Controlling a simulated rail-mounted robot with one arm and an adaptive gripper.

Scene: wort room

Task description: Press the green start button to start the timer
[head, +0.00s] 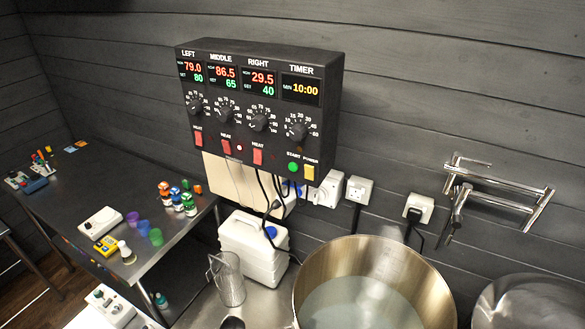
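The green start button (293,167) is at the lower right of the black control box (260,58) on the wall, under the word START. The timer display (301,90) above it reads 10:00 in yellow. The timer knob (298,130) sits between display and button. My gripper is not in the head view, and nothing covers the button.
Red heat switches (258,157) and more knobs line the box. Below are a white canister (250,250), a large steel pot (303,295) holding liquid, and wall sockets with cables. A steel tap (497,196) juts out at right. A steel table (75,200) with small items stands at left.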

